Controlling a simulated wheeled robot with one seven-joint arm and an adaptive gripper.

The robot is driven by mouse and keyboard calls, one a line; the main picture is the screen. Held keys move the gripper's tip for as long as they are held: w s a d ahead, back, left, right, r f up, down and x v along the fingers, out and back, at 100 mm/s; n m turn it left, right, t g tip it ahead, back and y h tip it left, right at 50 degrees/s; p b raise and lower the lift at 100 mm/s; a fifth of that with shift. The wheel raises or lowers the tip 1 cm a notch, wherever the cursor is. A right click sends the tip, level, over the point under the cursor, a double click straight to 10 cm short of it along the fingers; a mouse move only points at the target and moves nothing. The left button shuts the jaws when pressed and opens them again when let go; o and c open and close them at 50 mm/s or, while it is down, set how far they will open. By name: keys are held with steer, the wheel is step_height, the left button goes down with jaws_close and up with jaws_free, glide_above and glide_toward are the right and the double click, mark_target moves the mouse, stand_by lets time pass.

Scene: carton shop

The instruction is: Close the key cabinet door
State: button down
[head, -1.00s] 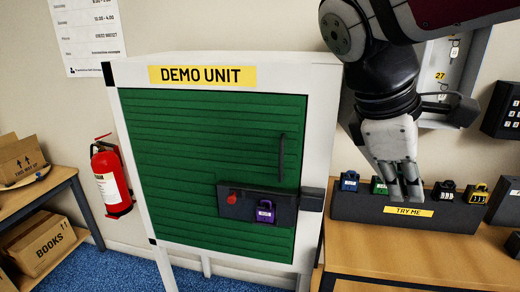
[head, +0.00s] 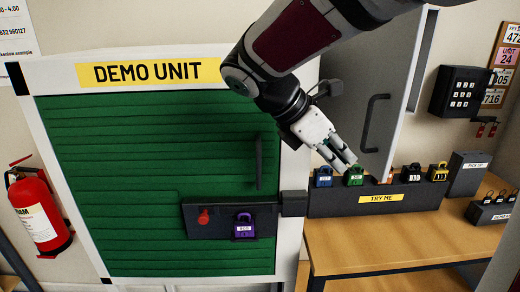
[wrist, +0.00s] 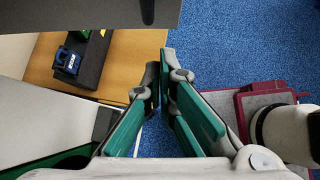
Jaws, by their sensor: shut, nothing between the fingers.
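The key cabinet door is a plain grey panel (head: 345,75) with a dark bar handle (head: 373,122) near its right edge, behind my arm in the head view. It covers the cabinet's inside, and a pale strip shows along its right edge. I cannot tell whether it sits flush. The grey panel (wrist: 90,12) and handle (wrist: 148,10) also show at the top of the wrist view. My gripper (head: 345,163) is shut and empty, left of and below the handle, above the padlock stand. Its green-padded fingers (wrist: 160,85) meet in the wrist view.
A black stand (head: 330,205) with several padlocks is on the wooden bench (head: 375,240) below my gripper. A green shutter unit (head: 150,140) fills the left. A keypad box (head: 460,92) is right of the cabinet. A fire extinguisher (head: 38,215) hangs far left.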

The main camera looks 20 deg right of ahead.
mark_target(375, 173)
steer(key=shift+s+d+f+p, duration=0.1)
steer(key=shift+d+f, duration=0.1)
steer(key=shift+d, duration=0.65)
steer(key=shift+s+d+f+p, duration=0.1)
steer(key=shift+s+d+f, duration=0.1)
steer(key=shift+d, duration=0.7)
steer(key=shift+s+d+f+p, duration=0.1)
steer(key=shift+d+f, duration=0.1)
steer(key=shift+d, duration=0.65)
steer(key=shift+d, duration=0.15)
